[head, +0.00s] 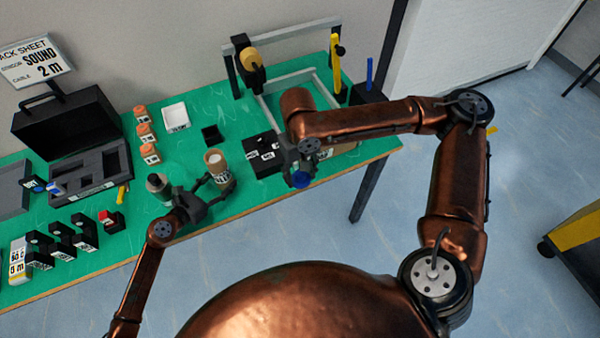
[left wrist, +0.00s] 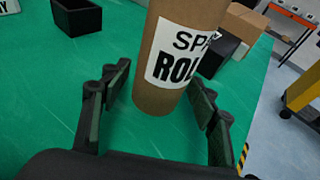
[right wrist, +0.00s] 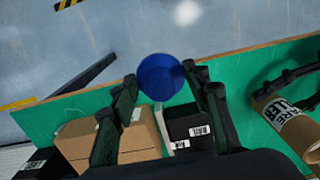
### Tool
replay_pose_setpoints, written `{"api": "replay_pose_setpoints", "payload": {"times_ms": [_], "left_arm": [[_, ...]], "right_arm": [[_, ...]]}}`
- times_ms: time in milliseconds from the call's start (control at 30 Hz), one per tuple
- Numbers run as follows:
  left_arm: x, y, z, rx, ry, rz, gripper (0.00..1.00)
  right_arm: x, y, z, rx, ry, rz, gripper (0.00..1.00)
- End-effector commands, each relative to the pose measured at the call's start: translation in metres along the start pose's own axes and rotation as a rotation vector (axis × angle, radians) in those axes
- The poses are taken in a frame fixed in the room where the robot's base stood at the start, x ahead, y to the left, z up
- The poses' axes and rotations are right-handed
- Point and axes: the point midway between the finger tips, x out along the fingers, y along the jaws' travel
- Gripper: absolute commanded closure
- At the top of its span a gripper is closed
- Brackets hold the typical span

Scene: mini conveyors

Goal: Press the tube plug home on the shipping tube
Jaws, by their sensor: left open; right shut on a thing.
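The shipping tube (head: 220,174) is a brown cardboard cylinder with a whitish top, standing upright near the table's front edge. Its white label with black letters shows in the left wrist view (left wrist: 163,103). My left gripper (head: 219,187) is open, with one finger on each side of the tube's lower part and gaps between. The tube plug (head: 300,180) is a blue round piece, held by my right gripper (right wrist: 160,88). The plug shows between its fingertips in the right wrist view (right wrist: 160,72). It is apart from the tube, to its right, near the front edge.
Black boxes (head: 262,158) stand between the tube and my right gripper, with cardboard boxes (right wrist: 85,140) beside them. An open black case (head: 65,130) is further left.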

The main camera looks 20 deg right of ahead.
Motion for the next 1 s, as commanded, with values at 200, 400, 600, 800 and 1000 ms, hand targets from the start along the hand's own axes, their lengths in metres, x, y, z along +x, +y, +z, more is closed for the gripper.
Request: {"api": "replay_pose_setpoints", "payload": {"times_ms": [200, 400, 600, 800, 1000], "left_arm": [[0.002, -0.0002, 0.0003, 0.0, 0.0, 0.0, 0.45], [0.0018, -0.0002, 0.0003, 0.0, 0.0, 0.0, 0.52], [0.0016, -0.0001, 0.0002, 0.0, 0.0, 0.0, 0.65], [0.0015, 0.0, 0.0001, 0.0, 0.0, 0.0, 0.71], [0.0015, 0.0001, -0.0001, 0.0, 0.0, 0.0, 0.71]], "right_arm": [[0.0003, 0.0, -0.0001, 0.0, 0.0, 0.0, 0.73], [0.0002, 0.0, -0.0001, 0.0, 0.0, 0.0, 0.73], [0.0002, -0.0001, -0.0002, 0.0, 0.0, 0.0, 0.73], [0.0002, -0.0002, -0.0002, 0.0, 0.0, 0.0, 0.73], [0.0004, -0.0002, -0.0002, 0.0, 0.0, 0.0, 0.73]]}}
